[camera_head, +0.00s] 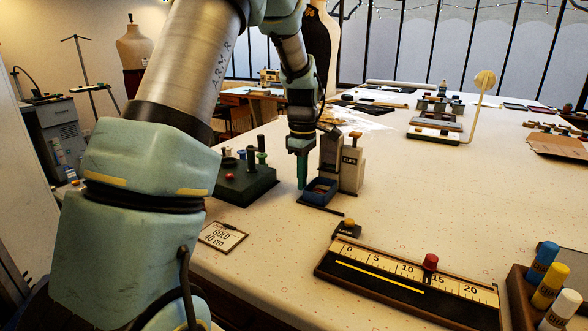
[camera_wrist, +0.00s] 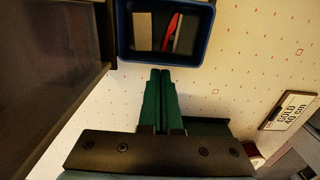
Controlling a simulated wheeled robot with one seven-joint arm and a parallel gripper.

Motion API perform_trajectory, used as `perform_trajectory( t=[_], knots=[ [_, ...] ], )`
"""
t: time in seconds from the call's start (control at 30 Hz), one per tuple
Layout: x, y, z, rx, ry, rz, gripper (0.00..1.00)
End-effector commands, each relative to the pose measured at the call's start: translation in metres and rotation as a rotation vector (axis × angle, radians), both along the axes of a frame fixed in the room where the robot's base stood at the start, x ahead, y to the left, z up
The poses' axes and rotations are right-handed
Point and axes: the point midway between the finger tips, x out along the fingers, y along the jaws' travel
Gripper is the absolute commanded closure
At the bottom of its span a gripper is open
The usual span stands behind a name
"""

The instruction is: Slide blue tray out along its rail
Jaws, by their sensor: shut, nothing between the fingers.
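The blue tray (camera_head: 318,198) sits low in front of the grey boxes on the table. In the wrist view the blue tray (camera_wrist: 165,62) is at the top, with a tan block, a red piece and a grey piece inside. A dark strip (camera_head: 335,211), possibly the rail, shows at the tray's near side. My gripper (camera_head: 302,184) points down at the tray's left side in the head view. Its green fingers (camera_wrist: 160,72) are together and empty, with tips close to the tray wall. I cannot tell whether they touch it.
A grey box labelled CLIPS (camera_head: 351,171) stands behind the tray. A green spool stand (camera_head: 245,187) is left of my gripper. A GOLD 40 cm card (camera_head: 222,236) lies near the table edge. A ruler slider board (camera_head: 405,287) is in front.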

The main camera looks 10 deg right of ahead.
Motion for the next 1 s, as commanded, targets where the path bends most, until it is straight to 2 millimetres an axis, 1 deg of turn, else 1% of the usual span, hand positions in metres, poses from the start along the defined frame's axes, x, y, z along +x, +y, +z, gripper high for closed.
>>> perform_trajectory(
  t=[0.1, 0.47, 0.57, 0.83, 0.9, 1.0],
  knots=[
    [-0.003, -0.004, 0.000, -0.001, -0.001, -0.001, 1.00],
    [-0.005, -0.006, 0.000, -0.001, -0.001, -0.002, 1.00],
    [-0.013, -0.017, 0.001, -0.001, 0.000, -0.005, 1.00],
    [-0.054, -0.065, 0.002, 0.000, 0.000, -0.007, 1.00],
    [-0.062, -0.074, 0.001, 0.000, 0.000, -0.005, 1.00],
    [-0.068, -0.082, 0.001, -0.001, 0.000, -0.002, 1.00]
  ],
)
